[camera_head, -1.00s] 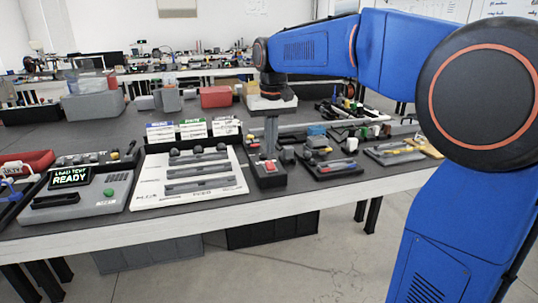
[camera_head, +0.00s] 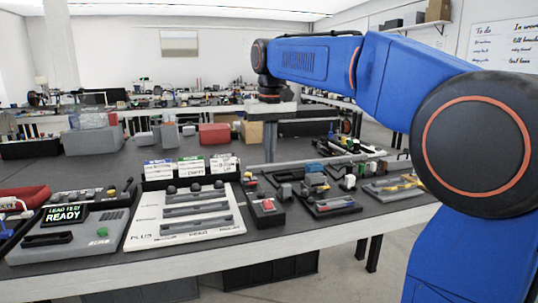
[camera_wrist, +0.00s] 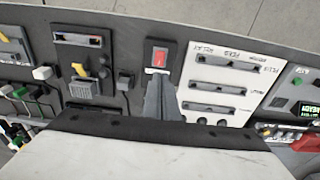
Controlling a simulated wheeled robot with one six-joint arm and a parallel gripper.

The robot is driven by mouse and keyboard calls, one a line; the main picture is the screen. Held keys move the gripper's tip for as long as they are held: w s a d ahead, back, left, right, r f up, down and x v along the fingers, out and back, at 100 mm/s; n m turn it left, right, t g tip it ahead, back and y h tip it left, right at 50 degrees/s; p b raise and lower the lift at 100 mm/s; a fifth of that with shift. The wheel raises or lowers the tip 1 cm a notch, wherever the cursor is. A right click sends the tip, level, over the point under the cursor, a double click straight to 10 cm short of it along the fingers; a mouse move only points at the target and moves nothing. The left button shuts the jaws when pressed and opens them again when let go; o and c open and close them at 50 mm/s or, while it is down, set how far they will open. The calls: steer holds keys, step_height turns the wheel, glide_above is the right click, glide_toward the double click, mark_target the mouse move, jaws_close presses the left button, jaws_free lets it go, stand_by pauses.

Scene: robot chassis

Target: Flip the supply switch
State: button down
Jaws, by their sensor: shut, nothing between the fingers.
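The red supply switch (camera_head: 268,205) sits in a small black housing near the front edge of the bench, right of a white slotted panel. In the wrist view the red rocker (camera_wrist: 160,57) shows just beyond my fingertips, with a white strip at its near end. Which way the rocker is tipped I cannot tell. My gripper (camera_head: 270,161) points down above the bench, raised and apart from the switch. In the wrist view its grey fingers (camera_wrist: 158,74) are together and empty, and they cover the bench just below the switch.
The white slotted panel (camera_head: 148,232) and a tester with a READY display (camera_head: 65,213) lie left of the switch. Trays of small parts (camera_head: 335,206) lie to its right. Card holders (camera_head: 190,168) stand behind the panel. Bins stand farther back.

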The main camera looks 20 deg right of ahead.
mark_target(267, 200)
steer(key=shift+s+d+r+t, duration=0.1)
steer(key=shift+s+t, duration=0.2)
steer(key=shift+t, duration=0.4)
steer(key=x, duration=1.4)
steer(key=shift+w, duration=0.1)
